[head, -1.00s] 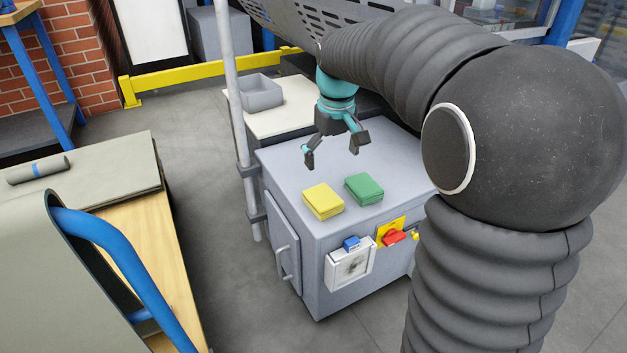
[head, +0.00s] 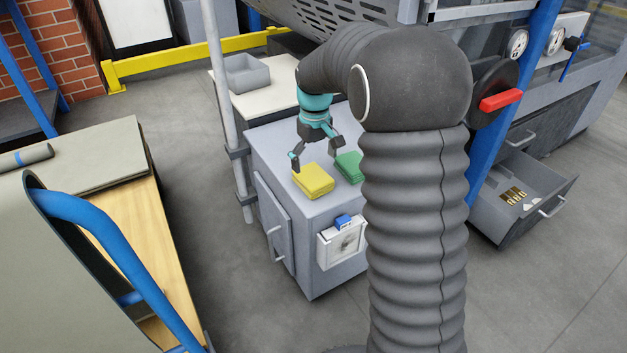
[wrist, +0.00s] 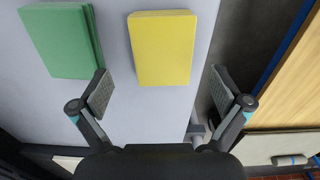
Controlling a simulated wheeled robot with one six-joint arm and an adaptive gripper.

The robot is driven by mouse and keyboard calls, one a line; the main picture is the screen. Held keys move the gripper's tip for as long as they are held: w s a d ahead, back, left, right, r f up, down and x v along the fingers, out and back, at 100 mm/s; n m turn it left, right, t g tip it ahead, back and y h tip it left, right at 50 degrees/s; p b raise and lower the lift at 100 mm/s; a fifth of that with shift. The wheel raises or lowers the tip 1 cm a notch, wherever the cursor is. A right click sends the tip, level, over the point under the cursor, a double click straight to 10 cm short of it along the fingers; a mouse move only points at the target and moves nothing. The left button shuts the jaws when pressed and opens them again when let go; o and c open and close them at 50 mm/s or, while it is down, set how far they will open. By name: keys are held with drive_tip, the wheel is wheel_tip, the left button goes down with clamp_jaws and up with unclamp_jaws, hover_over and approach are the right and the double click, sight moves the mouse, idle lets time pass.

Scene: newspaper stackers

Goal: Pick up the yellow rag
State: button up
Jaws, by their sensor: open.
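The yellow rag (head: 313,181) is a folded pad lying flat on the grey cabinet top, near its front left edge. It shows whole in the wrist view (wrist: 163,48), ahead of my fingers and roughly between their lines. My gripper (head: 317,156) is open and empty, just behind the rag and above the cabinet top. In the wrist view my gripper (wrist: 160,92) has its fingers spread wider than the rag. The rag appears clear of both fingers. A green rag (wrist: 62,40) lies beside it; in the head view the green rag (head: 348,167) is partly hidden by my arm.
The grey cabinet (head: 290,213) has a small box with a blue part (head: 343,222) on its front. A grey post (head: 222,90) stands at its left. A grey bin (head: 250,73) sits on a white surface behind. An open drawer (head: 520,195) is at right.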

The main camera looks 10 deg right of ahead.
sight(315, 176)
drive_tip(key=shift+s+f, duration=0.2)
drive_tip(key=shift+f, duration=2.55)
drive_tip(key=c, duration=1.1)
